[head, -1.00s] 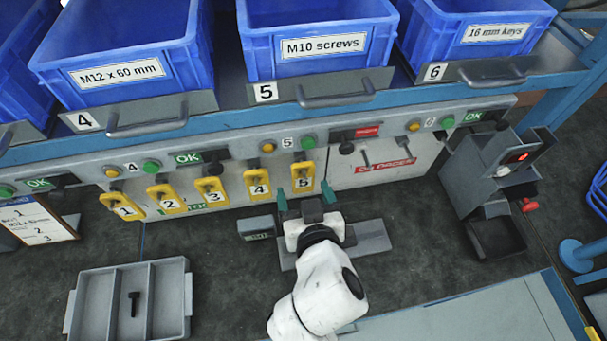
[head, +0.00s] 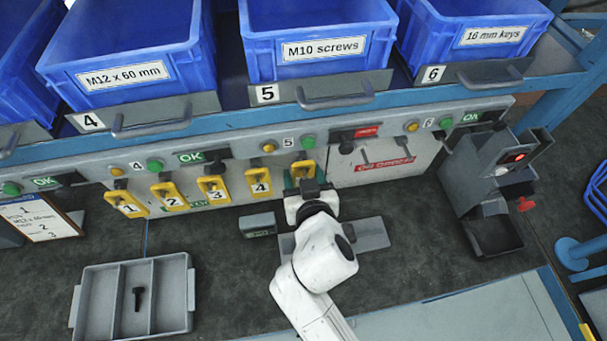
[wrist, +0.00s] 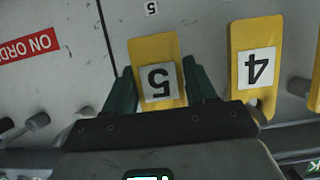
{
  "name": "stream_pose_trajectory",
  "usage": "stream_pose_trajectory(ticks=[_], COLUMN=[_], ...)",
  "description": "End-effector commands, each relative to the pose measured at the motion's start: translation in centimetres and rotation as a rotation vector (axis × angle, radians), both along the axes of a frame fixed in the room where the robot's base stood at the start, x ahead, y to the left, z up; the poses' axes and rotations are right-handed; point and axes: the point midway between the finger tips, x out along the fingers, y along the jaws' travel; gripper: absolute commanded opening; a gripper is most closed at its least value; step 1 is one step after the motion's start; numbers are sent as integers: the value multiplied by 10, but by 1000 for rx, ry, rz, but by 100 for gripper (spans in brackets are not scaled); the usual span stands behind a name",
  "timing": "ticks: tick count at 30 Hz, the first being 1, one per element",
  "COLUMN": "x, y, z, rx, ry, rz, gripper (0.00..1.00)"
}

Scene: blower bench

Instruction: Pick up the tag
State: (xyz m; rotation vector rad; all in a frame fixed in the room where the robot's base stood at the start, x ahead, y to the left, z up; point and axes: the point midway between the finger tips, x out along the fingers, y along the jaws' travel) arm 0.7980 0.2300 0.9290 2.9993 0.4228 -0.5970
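Several yellow numbered tags hang in a row on the grey panel under the bins. Tag 5 (head: 303,167) is the rightmost, and its lower part is hidden behind my gripper (head: 305,183) in the head view. In the wrist view, tag 5 (wrist: 158,75) appears upside down between the two dark green fingers of my gripper (wrist: 160,85). One finger is on each side of it, close to its edges; I cannot tell whether they touch it. The gripper looks open. Tag 4 (head: 258,182) hangs beside it and also shows in the wrist view (wrist: 256,65).
Blue bins, such as the M10 screws bin (head: 318,45), stand above the panel. A grey divided tray (head: 178,290) holds a dark bolt at lower left. A small grey box (head: 257,225) lies near my gripper. A grey device (head: 490,190) stands at right.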

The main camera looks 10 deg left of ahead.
Motion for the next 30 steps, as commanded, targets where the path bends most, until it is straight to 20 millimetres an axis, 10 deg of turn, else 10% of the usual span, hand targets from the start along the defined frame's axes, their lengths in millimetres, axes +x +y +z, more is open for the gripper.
stream_pose_trajectory(ticks=[10, 23, 30], x=[0, 0, -38], y=[0, 0, -11], z=[0, 6, 3], rx=[0, 3, 0], ry=[0, -2, 2], rz=[0, -1, 1], gripper=[23, 23, 23])
